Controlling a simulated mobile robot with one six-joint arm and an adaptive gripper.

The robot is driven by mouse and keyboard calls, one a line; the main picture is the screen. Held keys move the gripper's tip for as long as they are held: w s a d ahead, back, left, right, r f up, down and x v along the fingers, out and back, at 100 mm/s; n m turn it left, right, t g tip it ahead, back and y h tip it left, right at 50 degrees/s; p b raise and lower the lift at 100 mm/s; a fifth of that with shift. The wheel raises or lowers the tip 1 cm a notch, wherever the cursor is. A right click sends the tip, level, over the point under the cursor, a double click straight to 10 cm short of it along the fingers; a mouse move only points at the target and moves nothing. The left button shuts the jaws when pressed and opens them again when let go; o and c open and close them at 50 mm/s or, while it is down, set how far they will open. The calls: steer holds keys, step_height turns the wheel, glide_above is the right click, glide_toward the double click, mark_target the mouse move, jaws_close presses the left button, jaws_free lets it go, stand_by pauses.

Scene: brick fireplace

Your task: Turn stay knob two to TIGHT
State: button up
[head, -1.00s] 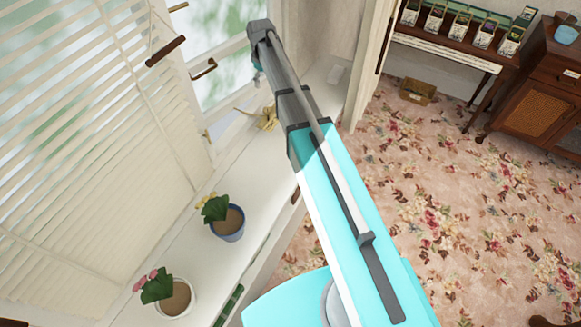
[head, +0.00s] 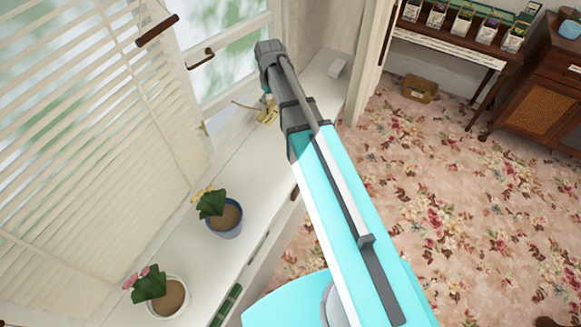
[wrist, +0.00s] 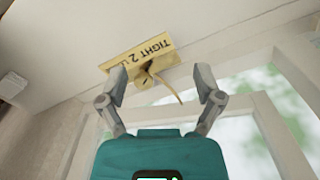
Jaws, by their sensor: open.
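The stay fitting is a yellow brass plate (wrist: 118,66) marked "TIGHT 2" and a further letter that is partly cut off. In the wrist view a small knob (wrist: 147,78) sits at the plate's lower middle, with a thin curved brass piece reaching down to the right. My gripper (wrist: 160,76) is open and empty. Its two fingers stand either side of the knob and appear short of it. Where the knob points is unclear. In the head view the brass fitting (head: 266,114) lies on the windowsill beside my arm, partly hidden by it.
The white windowsill (head: 258,185) holds a blue pot (head: 226,232) and a white pot (head: 170,312) with plants. Slatted shutters and a window with dark handles (head: 201,59) rise to the left.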

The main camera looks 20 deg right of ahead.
steer(key=s+f+m+b, duration=0.2)
steer(key=s+f+b, duration=0.2)
steer(key=s, duration=0.6)
steer(key=s+f+m+b, duration=0.2)
steer(key=s+f+b, duration=0.2)
steer(key=s, duration=0.6)
steer(key=shift+f, duration=0.4)
stand_by(1.1)
